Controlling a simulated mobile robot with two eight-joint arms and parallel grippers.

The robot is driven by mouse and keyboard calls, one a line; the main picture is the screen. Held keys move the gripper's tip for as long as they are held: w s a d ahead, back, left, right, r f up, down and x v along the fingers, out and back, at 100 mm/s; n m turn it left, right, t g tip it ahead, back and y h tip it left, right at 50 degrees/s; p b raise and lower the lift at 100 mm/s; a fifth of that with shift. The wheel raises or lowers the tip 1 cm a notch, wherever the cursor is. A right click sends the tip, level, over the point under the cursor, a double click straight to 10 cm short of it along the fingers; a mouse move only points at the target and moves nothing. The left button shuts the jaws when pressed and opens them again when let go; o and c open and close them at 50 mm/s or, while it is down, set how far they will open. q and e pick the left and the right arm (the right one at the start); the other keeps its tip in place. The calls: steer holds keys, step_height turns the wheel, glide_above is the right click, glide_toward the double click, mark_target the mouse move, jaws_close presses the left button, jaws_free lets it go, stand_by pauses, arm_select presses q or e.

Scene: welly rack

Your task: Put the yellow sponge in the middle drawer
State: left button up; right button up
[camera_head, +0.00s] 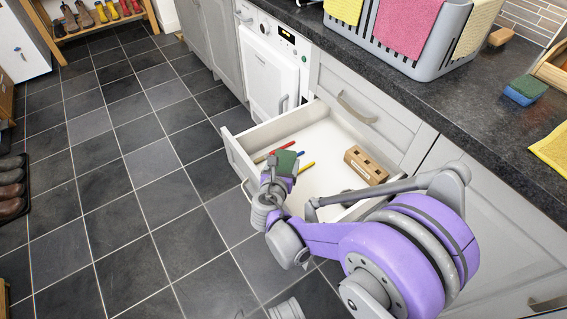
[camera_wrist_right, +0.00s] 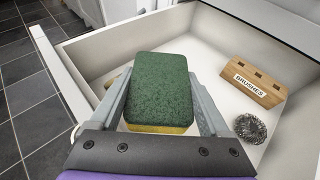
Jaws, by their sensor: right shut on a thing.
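The yellow sponge (camera_wrist_right: 158,128) has a green scouring top (camera_wrist_right: 160,82) and a yellow underside. My right gripper (camera_head: 277,178) is shut on it, with one finger on each side in the right wrist view. The sponge's green face also shows in the head view (camera_head: 287,161). The gripper holds it over the open drawer (camera_head: 238,159), near its front. This drawer sits below a closed drawer (camera_head: 345,100) with a grey handle. The height of the sponge above the drawer floor is hard to tell.
Part of the drawer floor is bare. The worktop above holds a grey basket (camera_head: 420,62), a blue-and-green sponge (camera_head: 525,90) and a yellow cloth (camera_head: 550,150).

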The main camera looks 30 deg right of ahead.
steer(key=shift+f, duration=0.3)
steer(key=shift+s+a+f+b, duration=0.15)
steer(key=shift+s+f+b, duration=0.1)
steer(key=shift+b, duration=0.35)
steer(key=o, duration=1.1)
steer(key=shift+o, duration=0.2)
steer(key=shift+r, duration=0.1)
steer(key=shift+r+p, duration=0.55)
steer(key=shift+p, duration=0.2)
steer(key=p+v, duration=0.2)
steer(key=v, duration=0.9)
steer(key=shift+s+a+r, duration=0.1)
steer(key=shift+s+a, duration=0.05)
